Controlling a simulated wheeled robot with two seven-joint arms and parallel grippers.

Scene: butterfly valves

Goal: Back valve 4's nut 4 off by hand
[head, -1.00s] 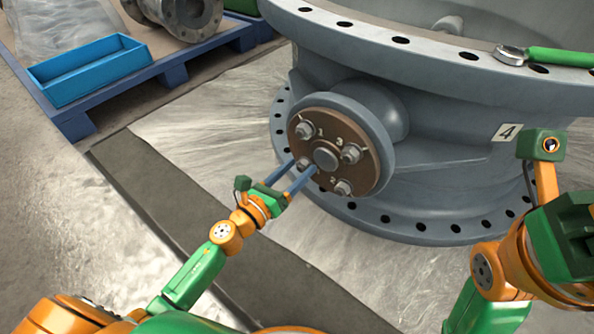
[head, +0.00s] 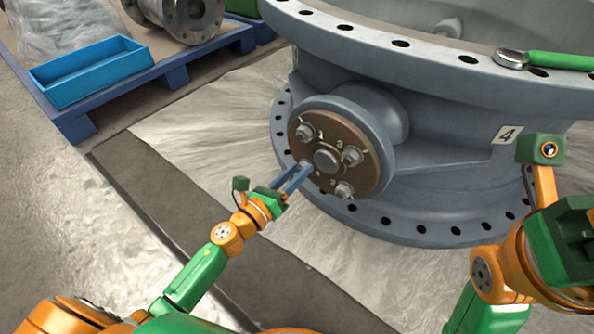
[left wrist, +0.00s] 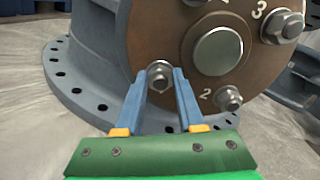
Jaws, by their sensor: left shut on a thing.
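Valve 4 (head: 435,170) is a large grey flanged body with a "4" plate (head: 507,134). Its brown round cover (head: 350,135) has a central boss and numbered nuts around it. Nut 4 (head: 304,164) is at the lower left of the cover; in the left wrist view nut 4 (left wrist: 159,74) shows between the fingertips. My left gripper (head: 302,171) is shut on nut 4, its blue fingers on either side of it. My right arm is at the right edge of the head view; its gripper fingers are not visible.
Nut 1 (head: 304,132), nut 3 (head: 352,156) and nut 2 (head: 344,190) sit on the same cover. A green-handled wrench (head: 555,60) lies on the top flange. A blue tray (head: 90,72) stands on a blue pallet at the upper left.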

